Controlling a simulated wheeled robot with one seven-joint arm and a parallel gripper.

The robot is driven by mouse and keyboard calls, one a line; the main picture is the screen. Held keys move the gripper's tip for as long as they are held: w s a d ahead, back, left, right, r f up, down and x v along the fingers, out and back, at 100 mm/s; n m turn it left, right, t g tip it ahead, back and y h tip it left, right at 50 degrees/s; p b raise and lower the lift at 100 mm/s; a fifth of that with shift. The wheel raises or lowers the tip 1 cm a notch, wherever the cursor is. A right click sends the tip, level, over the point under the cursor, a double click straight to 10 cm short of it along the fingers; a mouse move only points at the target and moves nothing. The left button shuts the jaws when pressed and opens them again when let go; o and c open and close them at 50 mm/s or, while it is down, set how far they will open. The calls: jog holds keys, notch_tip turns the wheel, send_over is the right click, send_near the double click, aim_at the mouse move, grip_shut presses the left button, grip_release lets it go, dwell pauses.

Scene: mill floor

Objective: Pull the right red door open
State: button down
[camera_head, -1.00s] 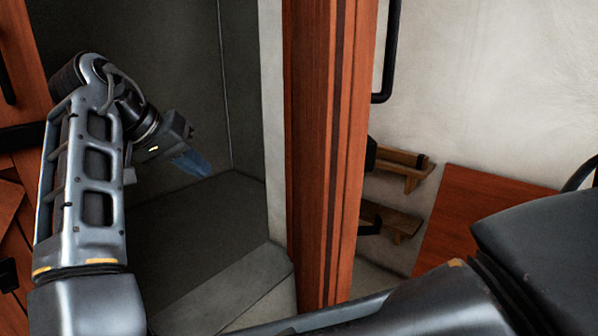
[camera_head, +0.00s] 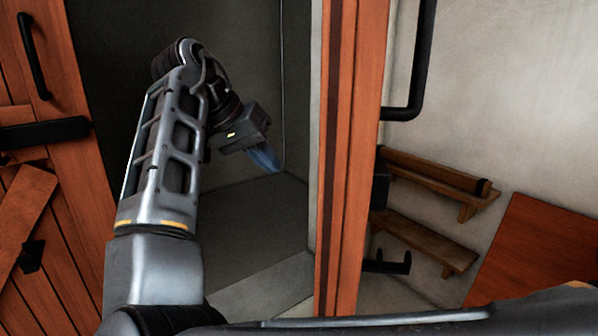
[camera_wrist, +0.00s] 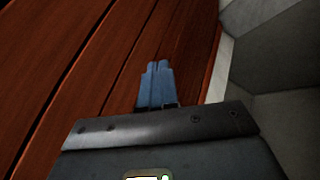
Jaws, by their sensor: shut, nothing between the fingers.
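The right red door (camera_head: 352,160) stands swung open and shows nearly edge-on in the head view. Its black handle (camera_head: 422,70) is on the side turned to the right, away from my gripper. My gripper (camera_head: 266,160) is shut and empty, in the dark doorway to the left of the door's edge. In the wrist view the blue fingertips (camera_wrist: 157,82) are together in front of red planks (camera_wrist: 90,60). I cannot tell whether they touch the planks. The left red door (camera_head: 60,200), with a black handle (camera_head: 33,55), is also open at the left.
A grey doorway floor (camera_head: 260,225) and dark walls lie behind my arm. On the right are a pale wall (camera_head: 510,100), wooden shelves (camera_head: 430,235) and a red-brown board (camera_head: 540,255). Pale stone edges the planks in the wrist view.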

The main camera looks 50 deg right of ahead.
jog(key=s+d+f, duration=0.5)
jog(key=d+f, duration=0.2)
jog(key=shift+s+f, duration=0.15)
jog(key=shift+s, duration=0.2)
